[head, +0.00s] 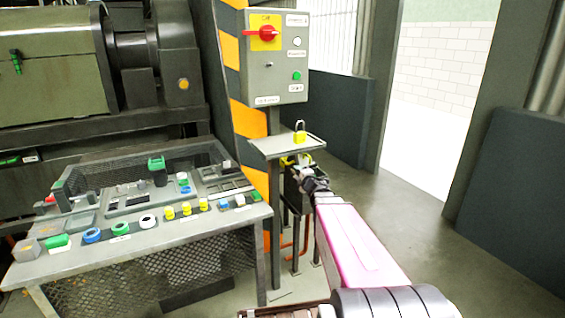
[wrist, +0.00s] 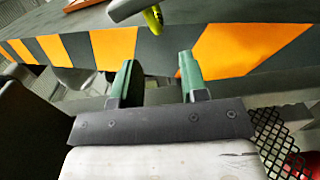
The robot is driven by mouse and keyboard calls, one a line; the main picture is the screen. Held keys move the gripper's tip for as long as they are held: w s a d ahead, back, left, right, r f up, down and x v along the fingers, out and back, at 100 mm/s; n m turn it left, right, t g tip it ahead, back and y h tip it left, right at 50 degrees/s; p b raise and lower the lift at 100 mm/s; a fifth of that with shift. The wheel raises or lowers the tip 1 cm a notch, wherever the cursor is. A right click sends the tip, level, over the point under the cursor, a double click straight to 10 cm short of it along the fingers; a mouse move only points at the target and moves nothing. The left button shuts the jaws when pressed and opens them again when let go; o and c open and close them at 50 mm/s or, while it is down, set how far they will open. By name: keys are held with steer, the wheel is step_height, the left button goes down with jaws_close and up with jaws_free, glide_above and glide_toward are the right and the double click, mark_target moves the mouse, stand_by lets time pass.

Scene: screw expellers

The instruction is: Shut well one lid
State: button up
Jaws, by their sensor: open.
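No lid can be made out for certain in either view. My gripper (head: 306,172) is just below the small grey shelf on the control-box post, above a dark container (head: 291,192) whose top is partly hidden by my arm. In the wrist view my gripper (wrist: 158,62) has its two green fingers apart with nothing between them. A yellow-green piece (wrist: 153,19) under a grey rounded part (wrist: 134,8) lies beyond the fingertips, apart from them. Whether either belongs to a lid I cannot tell.
A yellow padlock (head: 299,137) stands on the shelf (head: 272,147) above my gripper. The control box (head: 276,83) with a red switch is higher up. A workbench (head: 150,246) with several small parts stands at left. Floor at right (head: 420,205) is clear.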

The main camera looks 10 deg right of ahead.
mark_target(286, 163)
steer(key=shift+n+y, duration=0.3)
steer(key=shift+n, duration=0.1)
steer(key=x, duration=1.1)
steer(key=shift+a, duration=0.2)
jaws_close()
